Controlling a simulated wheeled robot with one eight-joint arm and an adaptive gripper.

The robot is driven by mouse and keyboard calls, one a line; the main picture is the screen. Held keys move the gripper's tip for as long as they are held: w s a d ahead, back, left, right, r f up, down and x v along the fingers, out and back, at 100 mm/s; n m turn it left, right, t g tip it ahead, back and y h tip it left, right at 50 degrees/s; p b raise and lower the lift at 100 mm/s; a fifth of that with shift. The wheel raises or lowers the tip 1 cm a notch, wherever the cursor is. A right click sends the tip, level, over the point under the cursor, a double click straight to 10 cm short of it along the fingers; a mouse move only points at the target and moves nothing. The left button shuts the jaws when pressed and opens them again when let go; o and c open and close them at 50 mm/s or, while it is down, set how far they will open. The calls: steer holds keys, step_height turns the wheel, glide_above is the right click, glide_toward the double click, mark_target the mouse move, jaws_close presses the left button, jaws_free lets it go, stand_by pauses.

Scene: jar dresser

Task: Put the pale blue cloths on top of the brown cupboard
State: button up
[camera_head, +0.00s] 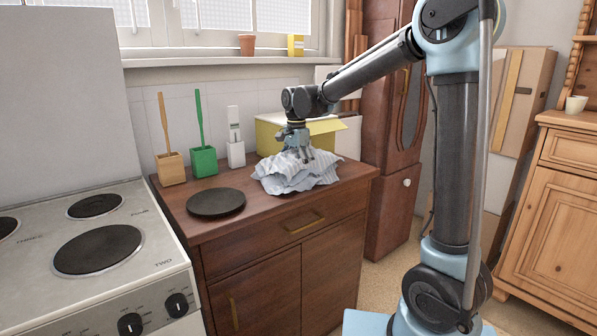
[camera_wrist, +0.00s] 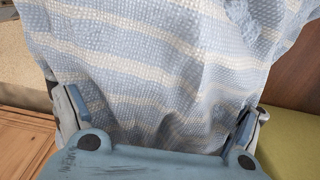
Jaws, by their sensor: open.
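The pale blue cloths (camera_head: 297,178) are a crumpled heap with white stripes on the right part of the top of the brown cupboard (camera_head: 262,213). I cannot tell how many cloths are in the heap. My gripper (camera_head: 297,156) points down at the top of the heap, with its fingers at or touching the fabric. In the wrist view the striped cloth (camera_wrist: 150,60) fills most of the picture. The fingers of my gripper (camera_wrist: 158,118) stand wide apart, one at each side of the cloth. The fabric's underside is hidden.
A black round plate (camera_head: 216,202) lies on the cupboard, left of the cloths. Wooden (camera_head: 170,165), green (camera_head: 203,160) and white (camera_head: 236,152) holders stand behind it. A yellow open box (camera_head: 270,134) is right behind the cloths. A stove (camera_head: 95,240) adjoins at left.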

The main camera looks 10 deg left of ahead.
mark_target(297, 157)
steer(key=shift+r, duration=0.1)
step_height(297, 157, up, 12)
stand_by(0.6)
steer(key=s+d+f+n+t, duration=0.1)
steer(key=s+d+f+n, duration=0.2)
steer(key=d, duration=1)
steer(key=s+d+f+n, duration=0.1)
steer(key=s+d+f, duration=0.4)
steer(key=d, duration=0.8)
steer(key=s+d+f+n+t, duration=0.1)
steer(key=s+d+f+n, duration=0.3)
steer(key=s+d+f, duration=1)
step_height(297, 157, down, 2)
steer(key=s, duration=0.2)
steer(key=shift+s+d, duration=0.25)
steer(key=shift+s, duration=0.05)
steer(key=shift+f, duration=0.1)
